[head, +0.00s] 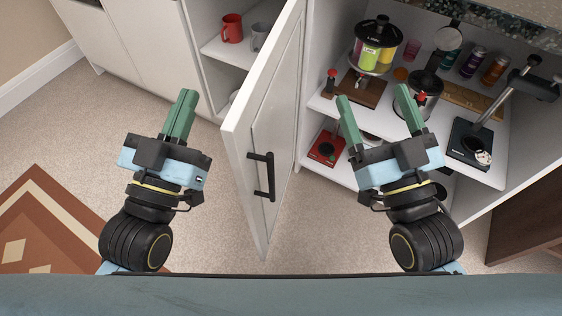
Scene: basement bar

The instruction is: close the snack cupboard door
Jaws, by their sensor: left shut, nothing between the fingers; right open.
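The white cupboard door (268,125) stands wide open in the head view, swung out toward me between my two grippers. Its black bar handle (262,176) is on the face turned to the right. The open cupboard (311,103) on the right shows shelves holding several items. My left gripper (183,96) is shut and empty, left of the door and apart from it. My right gripper (374,98) is open and empty, right of the door, in front of the cupboard shelves. Whether its fingers reach inside the cupboard is hard to tell.
A second open compartment with a red mug (231,28) and a grey mug (260,36) lies left of the door. A jar-topped appliance (376,45) and a black-based device (477,143) stand on the right shelf. A patterned rug (50,225) lies on the floor at left.

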